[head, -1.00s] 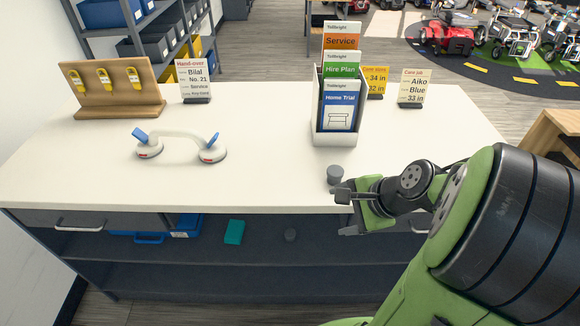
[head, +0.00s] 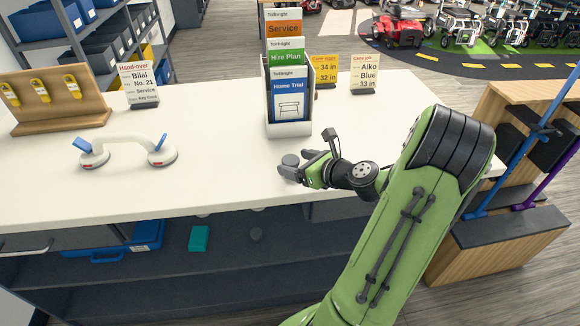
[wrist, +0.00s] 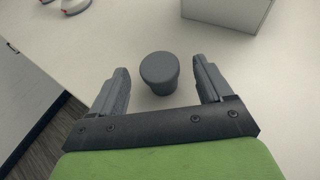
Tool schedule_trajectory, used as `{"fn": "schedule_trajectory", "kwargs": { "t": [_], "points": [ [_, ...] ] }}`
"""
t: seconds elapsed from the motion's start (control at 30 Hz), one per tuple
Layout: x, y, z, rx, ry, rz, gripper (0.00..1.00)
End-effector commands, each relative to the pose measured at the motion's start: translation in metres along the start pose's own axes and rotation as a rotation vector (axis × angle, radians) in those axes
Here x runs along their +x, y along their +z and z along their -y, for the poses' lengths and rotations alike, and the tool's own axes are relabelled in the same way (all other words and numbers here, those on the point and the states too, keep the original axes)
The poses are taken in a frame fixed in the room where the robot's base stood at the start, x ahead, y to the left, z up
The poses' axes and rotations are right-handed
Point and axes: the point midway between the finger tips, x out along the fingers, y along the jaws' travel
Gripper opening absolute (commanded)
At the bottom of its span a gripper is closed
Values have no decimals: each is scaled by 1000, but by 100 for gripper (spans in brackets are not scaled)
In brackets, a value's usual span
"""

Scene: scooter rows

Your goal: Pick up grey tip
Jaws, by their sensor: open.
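The grey tip (head: 290,160) is a small, dark grey round piece with a wider top. It stands upright on the white counter near its front edge. In the wrist view the grey tip (wrist: 160,72) sits between the two fingers, with a gap on each side. My gripper (head: 291,170) is open around it at the counter top; the wrist view also shows my gripper (wrist: 162,84) with both fingers apart and empty. I cannot tell whether the fingers reach low enough beside the tip.
A leaflet holder (head: 289,128) stands behind the grey tip. A white two-cup handle (head: 128,148) lies to the left. A wooden key stand (head: 50,98) and small sign cards are farther back. Another grey piece (head: 256,234) and a teal box (head: 199,238) are on the shelf below.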

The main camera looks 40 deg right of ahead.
Motion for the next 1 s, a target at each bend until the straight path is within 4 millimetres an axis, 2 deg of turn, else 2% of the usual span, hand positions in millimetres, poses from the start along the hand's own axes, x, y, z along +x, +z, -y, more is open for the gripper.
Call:
{"fn": "schedule_trajectory", "kwargs": {
  "t": [0.1,0.23,0.5,0.87,1.0],
  "points": [
    [23,-2,-1,-3,5,2,79],
    [45,-2,-1,-2,4,1,79],
    [50,0,0,-1,1,-1,79],
    [50,0,0,-1,1,-1,24],
    [50,0,0,-1,1,-1,21]
  ]
}}
